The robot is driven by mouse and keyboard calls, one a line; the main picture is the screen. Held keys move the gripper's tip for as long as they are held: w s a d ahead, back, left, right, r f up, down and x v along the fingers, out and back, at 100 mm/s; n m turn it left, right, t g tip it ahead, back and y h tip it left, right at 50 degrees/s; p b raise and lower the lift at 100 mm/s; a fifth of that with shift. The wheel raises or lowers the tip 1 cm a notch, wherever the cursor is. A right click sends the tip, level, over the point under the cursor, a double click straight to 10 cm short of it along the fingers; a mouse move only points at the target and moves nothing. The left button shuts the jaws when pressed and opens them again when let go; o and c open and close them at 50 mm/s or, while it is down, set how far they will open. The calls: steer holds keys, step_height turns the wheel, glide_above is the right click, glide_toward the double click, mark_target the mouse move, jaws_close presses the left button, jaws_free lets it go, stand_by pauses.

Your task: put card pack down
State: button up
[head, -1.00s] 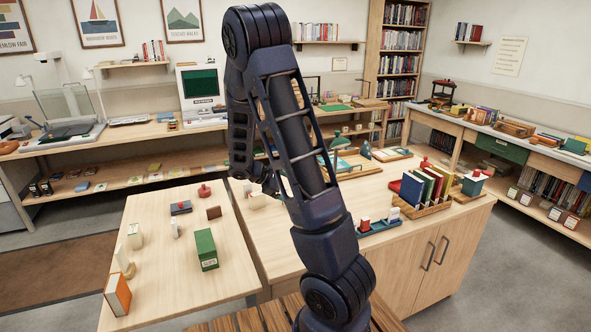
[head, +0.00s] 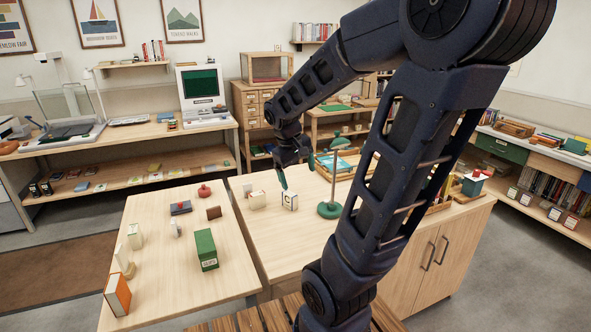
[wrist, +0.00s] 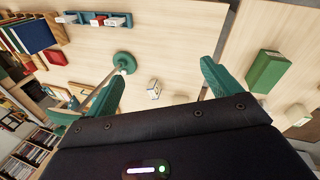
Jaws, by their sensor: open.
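A small white card pack (head: 290,201) with blue edges stands upright on the middle wooden table (head: 268,240). My gripper (head: 297,174) is above it with its teal fingers spread and nothing held between them. In the wrist view the pack (wrist: 154,89) shows beyond the open fingers of my gripper (wrist: 163,72), apart from both. The pack's lower part is plain to see in the head view; its far side is hidden.
Bare tabletop lies in front of the pack.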

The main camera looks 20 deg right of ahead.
steer(key=s+a+r+m+t+y, duration=0.2)
steer(key=s+r, duration=0.4)
steer(key=s, duration=0.3)
steer(key=shift+a+m+t+y, duration=0.45)
steer(key=shift+a+t, duration=0.35)
steer(key=shift+a, duration=0.45)
